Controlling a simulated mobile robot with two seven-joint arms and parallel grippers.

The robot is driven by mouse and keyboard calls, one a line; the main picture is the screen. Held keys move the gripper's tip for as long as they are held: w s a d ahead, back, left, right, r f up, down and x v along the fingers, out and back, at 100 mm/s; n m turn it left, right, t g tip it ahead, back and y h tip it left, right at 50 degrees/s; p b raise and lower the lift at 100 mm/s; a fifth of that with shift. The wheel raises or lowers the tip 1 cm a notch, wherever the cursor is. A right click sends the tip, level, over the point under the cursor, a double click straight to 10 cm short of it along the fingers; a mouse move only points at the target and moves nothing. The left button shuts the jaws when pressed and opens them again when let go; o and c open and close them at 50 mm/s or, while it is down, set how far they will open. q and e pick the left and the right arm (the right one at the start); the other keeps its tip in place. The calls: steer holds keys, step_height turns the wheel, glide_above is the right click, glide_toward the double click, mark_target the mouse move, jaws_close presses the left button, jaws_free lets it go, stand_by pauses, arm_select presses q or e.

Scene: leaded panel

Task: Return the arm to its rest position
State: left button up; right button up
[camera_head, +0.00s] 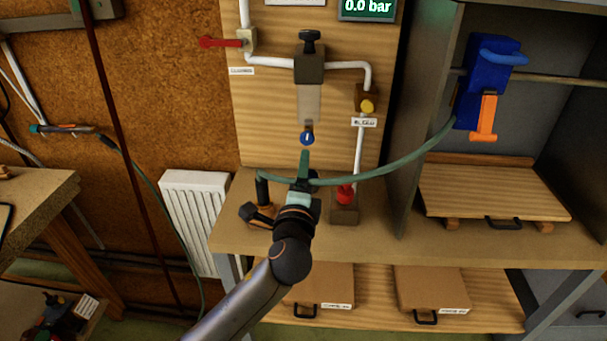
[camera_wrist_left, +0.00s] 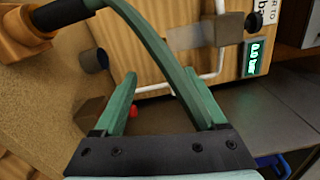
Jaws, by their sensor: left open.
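My left arm (camera_head: 240,305) reaches in from the bottom of the head view, stretched up over the workbench. My left gripper (camera_head: 303,165) has green fingers and is in front of the pipe board, just below a blue-ringed fitting (camera_head: 307,138). A green hose (camera_head: 400,166) passes by the gripper. In the wrist view the hose (camera_wrist_left: 150,38) runs down to the right finger; I cannot tell whether they touch. My right gripper is not in view.
An orange and black tool (camera_head: 262,210) stands on the bench left of the gripper. A red knob (camera_head: 346,193) and white pipe are close on the right. A blue tool (camera_head: 488,80) hangs in the right cabinet. A gauge (camera_head: 367,7) reads 0.0 bar. A radiator (camera_head: 193,215) is at left.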

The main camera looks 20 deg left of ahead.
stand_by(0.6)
arm_select(q)
steer(key=s+d+f+n+g+h, duration=0.1)
steer(key=s+f+n+g, duration=0.15)
steer(key=f, duration=0.45)
steer(key=s+f+n+g+h, duration=0.1)
steer(key=s+f+h, duration=0.1)
steer(key=s+f, duration=0.35)
steer(key=s+d+f+n+g+h, duration=0.1)
steer(key=s+f, duration=0.1)
steer(key=f, duration=0.6)
steer(key=s+f+n+g+h, duration=0.3)
steer(key=s+f+n, duration=0.7)
steer(key=s, duration=0.8)
step_height(320, 180, down, 3)
steer(key=shift+s+d+f, duration=0.1)
steer(key=shift+s+d, duration=0.1)
steer(key=shift+s, duration=0.15)
